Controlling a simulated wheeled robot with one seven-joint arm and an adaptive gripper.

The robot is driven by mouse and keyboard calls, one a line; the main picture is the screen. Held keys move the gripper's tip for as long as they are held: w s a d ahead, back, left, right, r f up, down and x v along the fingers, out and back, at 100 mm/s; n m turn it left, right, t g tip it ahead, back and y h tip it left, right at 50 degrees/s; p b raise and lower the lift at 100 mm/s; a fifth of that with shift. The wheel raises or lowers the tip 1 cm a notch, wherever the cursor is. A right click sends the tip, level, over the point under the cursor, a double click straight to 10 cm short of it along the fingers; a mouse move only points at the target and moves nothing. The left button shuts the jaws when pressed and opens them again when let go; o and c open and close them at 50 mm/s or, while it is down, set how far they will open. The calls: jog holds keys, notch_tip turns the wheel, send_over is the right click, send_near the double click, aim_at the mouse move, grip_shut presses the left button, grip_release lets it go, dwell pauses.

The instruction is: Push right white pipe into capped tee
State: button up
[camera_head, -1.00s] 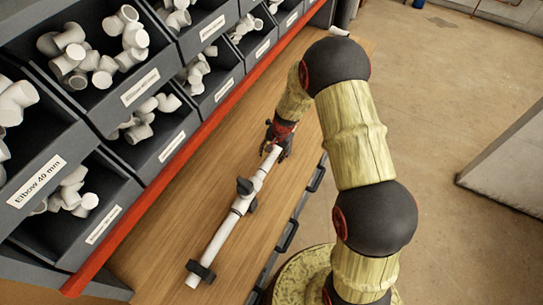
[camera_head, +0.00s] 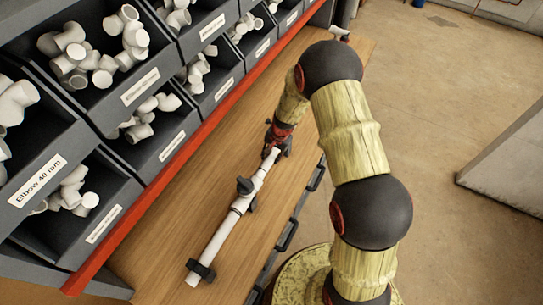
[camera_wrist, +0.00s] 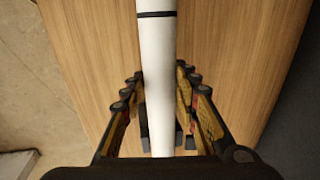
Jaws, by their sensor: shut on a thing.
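A line of white pipe lies along the wooden bench, its upper part being the right white pipe (camera_head: 265,168). It also shows in the wrist view (camera_wrist: 157,60), with a dark ring around it ahead of the fingers. My gripper (camera_head: 276,148) is shut on the far end of this pipe, with fingers on both sides of it in the wrist view (camera_wrist: 160,110). The tee (camera_head: 240,203) sits mid-line between black holders, and the pipe's near end reaches it. How deep the pipe sits in the tee is too small to tell. A cap cannot be made out.
Black clamps hold the line at the middle (camera_head: 246,187) and the near end (camera_head: 201,271). Dark bins (camera_head: 140,90) of white fittings stand left, behind a red rail (camera_head: 170,185).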

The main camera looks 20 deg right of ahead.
aim_at(267, 163)
grip_shut()
jog(key=shift+s+a, duration=0.1)
jog(key=s+a, duration=0.2)
jog(key=shift+s+a+b, duration=0.35)
jog(key=shift+b, duration=0.05)
jog(key=shift+o, duration=1.3)
grip_release()
jog(key=shift+o, duration=1.3)
jog(key=shift+a, duration=0.1)
jog(key=shift+o, duration=1.1)
